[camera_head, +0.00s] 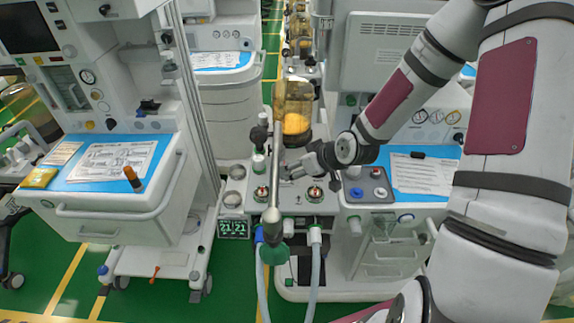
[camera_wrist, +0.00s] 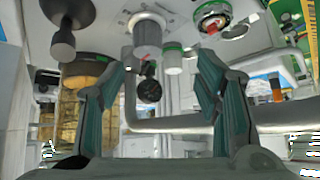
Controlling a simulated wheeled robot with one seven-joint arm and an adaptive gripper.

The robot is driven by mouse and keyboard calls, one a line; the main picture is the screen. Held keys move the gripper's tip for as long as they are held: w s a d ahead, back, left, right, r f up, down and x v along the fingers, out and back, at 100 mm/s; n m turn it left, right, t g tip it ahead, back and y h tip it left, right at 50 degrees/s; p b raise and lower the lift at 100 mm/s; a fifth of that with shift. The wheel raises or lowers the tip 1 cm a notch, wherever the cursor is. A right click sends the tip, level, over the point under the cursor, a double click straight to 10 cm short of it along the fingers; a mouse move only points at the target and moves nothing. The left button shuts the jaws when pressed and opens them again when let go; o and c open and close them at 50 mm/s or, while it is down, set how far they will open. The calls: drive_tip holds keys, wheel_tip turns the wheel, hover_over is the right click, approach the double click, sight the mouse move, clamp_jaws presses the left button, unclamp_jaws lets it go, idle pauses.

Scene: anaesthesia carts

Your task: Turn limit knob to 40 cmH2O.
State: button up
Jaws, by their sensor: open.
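My gripper (camera_head: 288,170) is over the breathing-circuit block of the middle anaesthesia machine. In the wrist view the two fingers (camera_wrist: 165,88) stand wide apart with nothing held. A smaller white knob with a green band (camera_wrist: 172,62) and a dark round knob (camera_wrist: 149,92) show between the fingers. In the head view a white and green knob with a dark top (camera_head: 258,160) stands left of my gripper. No scale marking is readable.
A clear canister with amber contents (camera_head: 296,122) stands behind my gripper. A grey pipe (camera_head: 274,180) rises in front of the block; it also crosses the wrist view (camera_wrist: 185,124). Two red-centred round gauges or valves (camera_head: 315,194) lie on the block. Pale hoses (camera_head: 315,265) hang below.

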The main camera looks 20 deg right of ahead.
drive_tip(key=shift+d+r+n+y, duration=0.9)
drive_tip(key=shift+d+r+n, duration=0.25)
drive_tip(key=shift+d+n, duration=0.65)
drive_tip(key=shift+g, duration=0.3)
drive_tip(key=b+x, duration=0.1)
drive_tip(key=x, duration=1.3)
drive_tip(key=shift+w+d+r+b, duration=0.15)
drive_tip(key=shift+w+d+b, duration=0.05)
drive_tip(key=shift+w+b, duration=0.2)
drive_tip(key=shift+c, duration=0.4)
drive_tip(key=c, duration=1.1)
